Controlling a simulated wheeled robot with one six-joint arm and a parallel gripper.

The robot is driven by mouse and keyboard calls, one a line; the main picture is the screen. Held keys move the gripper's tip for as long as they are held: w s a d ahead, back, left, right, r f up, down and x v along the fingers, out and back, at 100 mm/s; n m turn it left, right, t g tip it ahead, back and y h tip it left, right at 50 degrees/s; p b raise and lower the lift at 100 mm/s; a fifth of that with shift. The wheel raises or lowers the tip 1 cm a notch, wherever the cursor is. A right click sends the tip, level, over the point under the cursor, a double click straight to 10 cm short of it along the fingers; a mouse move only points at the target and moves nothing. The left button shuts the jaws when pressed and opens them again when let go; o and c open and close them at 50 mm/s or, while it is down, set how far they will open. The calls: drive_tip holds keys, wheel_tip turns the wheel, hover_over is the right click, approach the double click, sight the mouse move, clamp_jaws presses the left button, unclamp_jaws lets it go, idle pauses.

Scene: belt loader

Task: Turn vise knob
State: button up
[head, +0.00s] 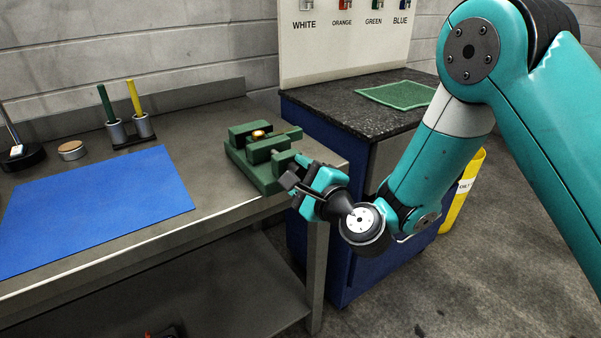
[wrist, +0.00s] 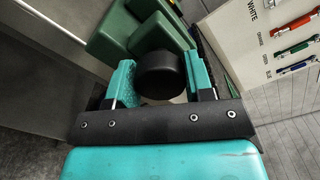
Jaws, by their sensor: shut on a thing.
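The green vise (head: 262,178) sits at the right end of the metal workbench, with a small orange-and-white thing (head: 258,134) between its jaws. In the wrist view the vise (wrist: 125,25) is at the top, and its round black knob (wrist: 161,75) faces me. My gripper (head: 293,180) is at the vise's front end, level with the knob. In the wrist view my gripper's teal fingers (wrist: 160,80) stand on either side of the knob and are shut on it. In the head view my gripper hides most of the knob.
A blue mat (head: 100,205) lies on the bench (head: 215,200). Green and yellow sticks stand in holders (head: 130,132) behind it. Right of the bench is a blue cabinet with a dark top (head: 350,112), a green mat (head: 396,95) and a labelled board (head: 345,50). A yellow bin (head: 464,190) stands beyond.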

drive_tip(key=shift+d+f+m, duration=0.1)
drive_tip(key=shift+m, duration=1.1)
drive_tip(key=o, duration=0.9)
